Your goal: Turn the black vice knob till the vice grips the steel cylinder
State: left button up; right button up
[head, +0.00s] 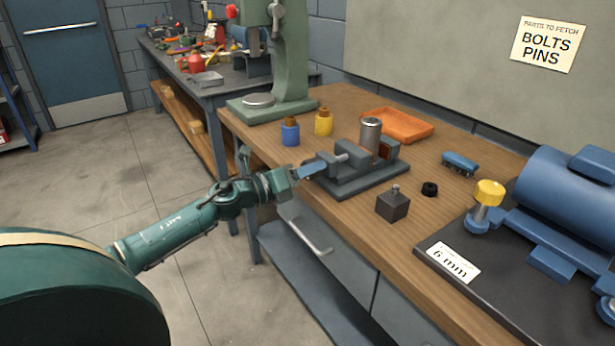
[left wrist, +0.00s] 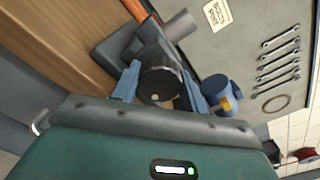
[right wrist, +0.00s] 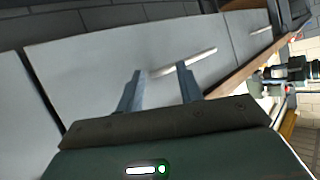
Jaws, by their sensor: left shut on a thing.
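The grey vice (head: 345,186) sits near the bench's front edge. The steel cylinder (head: 370,137) stands upright in it, by the jaws; I cannot tell whether both jaws touch it. It also shows in the left wrist view (left wrist: 181,25). My left gripper (head: 313,169) is at the vice's near left end. In the left wrist view its fingers (left wrist: 158,88) are shut on the round black knob (left wrist: 160,82), one on each side. In the head view the gripper mostly hides the knob. My right gripper (right wrist: 158,88) is open and empty, facing the grey drawer fronts.
A drawer handle (right wrist: 185,62) is close to my right gripper.

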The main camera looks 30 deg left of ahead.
pick_arm(q)
jog(key=shift+f+m+b, duration=0.1)
jog(key=shift+m+b, duration=0.3)
jog(key=shift+m, duration=0.9)
pick_arm(e)
jog(key=shift+s+d+r+t, duration=0.2)
jog(key=shift+d+t, duration=0.1)
jog(key=shift+d, duration=0.1)
jog(key=shift+d+r, duration=0.1)
jog(key=shift+r, duration=0.05)
jog(key=shift+s, duration=0.1)
pick_arm(q)
jog(key=o, duration=1)
pick_arm(e)
jog(key=shift+f, duration=0.25)
